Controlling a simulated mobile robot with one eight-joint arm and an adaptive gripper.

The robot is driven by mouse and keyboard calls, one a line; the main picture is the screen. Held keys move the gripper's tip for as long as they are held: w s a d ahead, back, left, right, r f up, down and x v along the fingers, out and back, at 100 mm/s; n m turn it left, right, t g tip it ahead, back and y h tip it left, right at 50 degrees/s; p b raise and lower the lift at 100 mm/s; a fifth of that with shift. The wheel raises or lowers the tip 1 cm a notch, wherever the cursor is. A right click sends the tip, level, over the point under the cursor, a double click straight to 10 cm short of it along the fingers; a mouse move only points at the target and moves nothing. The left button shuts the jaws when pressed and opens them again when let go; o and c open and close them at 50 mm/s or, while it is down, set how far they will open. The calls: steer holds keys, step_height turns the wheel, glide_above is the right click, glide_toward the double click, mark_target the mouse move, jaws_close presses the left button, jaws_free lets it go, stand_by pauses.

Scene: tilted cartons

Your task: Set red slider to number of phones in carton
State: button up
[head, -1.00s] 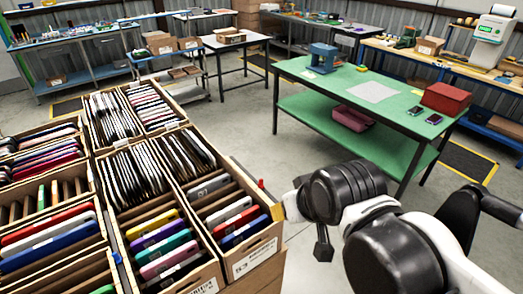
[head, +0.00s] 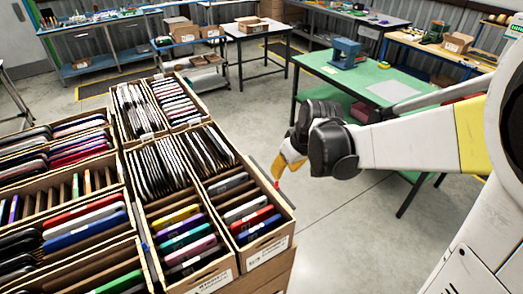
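Several open cartons of upright, tilted phones stand in rows at the left. The front right carton (head: 268,250) holds dark, white, red and blue phones behind a white label. The carton to its left (head: 212,276) holds yellow, purple, teal, pink and white ones. A small red piece (head: 276,185), possibly the red slider, shows at the right edge of the front right carton. My gripper (head: 283,168) is just above and beside this piece, at the end of my arm. Its fingers are too small and turned away to tell whether they are open or touching the piece.
A green workbench (head: 322,70) with a blue device (head: 346,53) stands behind my arm. A small white table (head: 250,30) with boxes is at the back. Grey floor right of the cartons is clear. More cartons fill the left.

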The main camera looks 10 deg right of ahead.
mark_target(277, 181)
steer(key=b+x, duration=0.1)
steer(key=x, duration=0.8)
steer(key=shift+w+f, duration=0.15)
steer(key=shift+f, duration=0.05)
jaws_close()
